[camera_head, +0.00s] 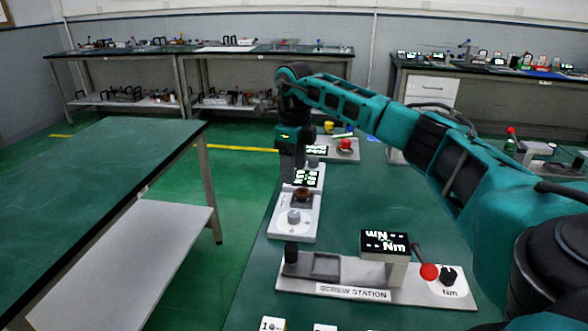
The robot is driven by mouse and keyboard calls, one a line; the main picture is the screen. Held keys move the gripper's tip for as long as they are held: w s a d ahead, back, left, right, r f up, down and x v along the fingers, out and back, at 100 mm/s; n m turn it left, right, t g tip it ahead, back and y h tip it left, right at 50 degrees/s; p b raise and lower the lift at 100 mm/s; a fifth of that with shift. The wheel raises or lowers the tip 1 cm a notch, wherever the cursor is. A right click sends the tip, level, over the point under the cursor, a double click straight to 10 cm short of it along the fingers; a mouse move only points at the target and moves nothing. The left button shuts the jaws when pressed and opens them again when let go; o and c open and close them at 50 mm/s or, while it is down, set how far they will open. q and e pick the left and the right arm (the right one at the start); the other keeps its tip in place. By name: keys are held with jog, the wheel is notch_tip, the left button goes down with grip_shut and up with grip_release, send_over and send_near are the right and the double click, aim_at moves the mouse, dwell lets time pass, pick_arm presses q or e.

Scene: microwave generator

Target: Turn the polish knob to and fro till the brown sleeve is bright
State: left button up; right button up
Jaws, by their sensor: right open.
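A white device (280,228) stands near the left edge of the green table. It has a round grey knob (293,216) on a pale dial at its near end. A small brown sleeve (302,194) sits behind the knob, and a lit display (307,178) stands behind the sleeve. My right gripper (288,178) points down at the far left side of the device, beside the display and behind the knob. It is open and I see nothing held in it. Whether it touches the device I cannot tell. My left gripper is out of view.
A screw station (353,292) with a raised display (384,243) and red-ended lever (429,271) stands nearer on the same table (251,287). Another device with a red button (345,145) is behind. A separate table (105,170) stands left across a floor gap.

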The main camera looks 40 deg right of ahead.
aim_at(294, 214)
dwell(0.3)
pick_arm(q)
jog(key=b, duration=0.1)
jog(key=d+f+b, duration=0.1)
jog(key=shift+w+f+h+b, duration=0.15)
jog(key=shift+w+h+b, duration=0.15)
pick_arm(e)
notch_tip(294, 214, down, 13)
jog(key=n, duration=0.4)
jog(key=shift+n, duration=0.3)
jog(key=shift+r, duration=0.1)
jog(key=c, duration=1)
jog(key=shift+c, duration=0.2)
pick_arm(q)
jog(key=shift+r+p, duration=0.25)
jog(key=shift+p, duration=0.05)
pick_arm(e)
jog(key=shift+m, duration=0.4)
